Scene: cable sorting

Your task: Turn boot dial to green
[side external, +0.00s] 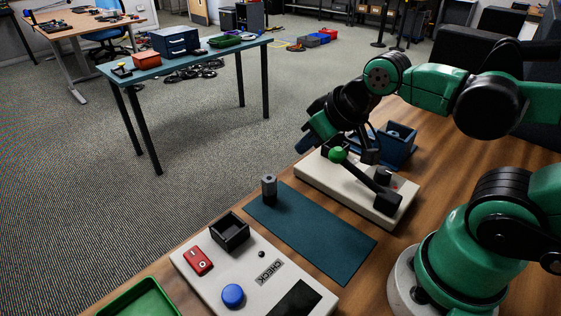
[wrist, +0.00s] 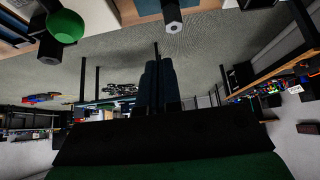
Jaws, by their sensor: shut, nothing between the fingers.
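A white panel (side external: 330,185) on the wooden table carries a lever with a green ball (side external: 338,154), and a dark knob (side external: 383,176) with a small red mark beside it. I cannot tell for sure whether this knob is the boot dial, nor read its setting. My gripper (side external: 304,145) is shut and empty, above and beyond the panel's far left end, apart from the knob. In the wrist view my shut fingers (wrist: 155,80) point out toward the room. The green ball (wrist: 65,26) shows there at upper left; the knob cannot be made out.
A second white panel (side external: 210,275) holds a red switch (side external: 198,261), a blue button (side external: 233,295) and a black open box (side external: 230,232). A blue bin (side external: 397,145) stands behind the lever panel. A green tray (side external: 140,300) is at front left.

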